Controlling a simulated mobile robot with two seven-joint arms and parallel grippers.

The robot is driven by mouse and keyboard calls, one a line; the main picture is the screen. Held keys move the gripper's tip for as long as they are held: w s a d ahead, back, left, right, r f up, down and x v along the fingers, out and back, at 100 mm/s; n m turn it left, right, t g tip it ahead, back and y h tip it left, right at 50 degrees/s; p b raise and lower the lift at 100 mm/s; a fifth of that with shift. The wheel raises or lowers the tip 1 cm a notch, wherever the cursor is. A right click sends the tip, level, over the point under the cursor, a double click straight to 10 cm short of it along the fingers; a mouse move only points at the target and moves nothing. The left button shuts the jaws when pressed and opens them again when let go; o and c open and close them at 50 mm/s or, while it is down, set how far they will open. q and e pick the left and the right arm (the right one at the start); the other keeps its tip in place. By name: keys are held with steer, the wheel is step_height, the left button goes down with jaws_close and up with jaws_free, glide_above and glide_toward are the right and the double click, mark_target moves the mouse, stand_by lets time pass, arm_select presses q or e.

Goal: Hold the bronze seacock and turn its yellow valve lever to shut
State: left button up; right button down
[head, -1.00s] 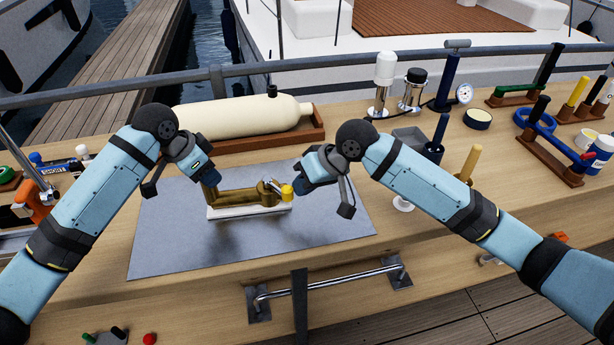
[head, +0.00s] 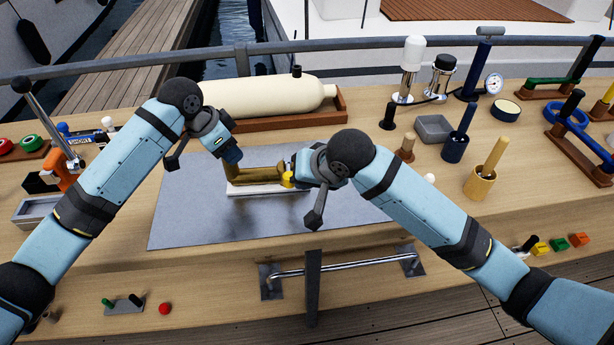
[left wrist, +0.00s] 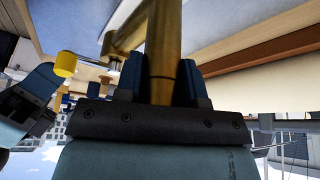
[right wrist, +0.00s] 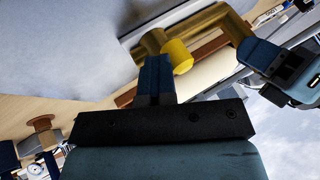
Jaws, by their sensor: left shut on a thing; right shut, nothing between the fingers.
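The bronze seacock (head: 265,175) lies along a white base (head: 262,189) on the grey mat. My left gripper (head: 232,157) is shut on the upright bronze pipe at its left end; the pipe also shows between the fingers in the left wrist view (left wrist: 163,50). The lever's yellow end (head: 288,181) is by the seacock's right end, partly hidden by my right gripper (head: 295,172). In the right wrist view, my right gripper (right wrist: 155,78) is shut and empty, its fingertips close beside the yellow end (right wrist: 177,56). I cannot tell whether they touch.
The grey mat (head: 195,215) has free room in front and to the left. A cream cylinder (head: 265,95) lies in a wooden tray behind the seacock. A metal handrail (head: 340,265) runs along the bench front.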

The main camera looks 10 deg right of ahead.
steer(key=shift+s, duration=0.1)
stand_by(0.4)
arm_select(q)
steer(key=shift+f, duration=0.1)
arm_select(e)
steer(key=s+d+r, duration=0.6)
steer(key=d+r, duration=0.1)
steer(key=r, duration=0.1)
steer(key=shift+d, duration=0.15)
steer(key=v, duration=1.2)
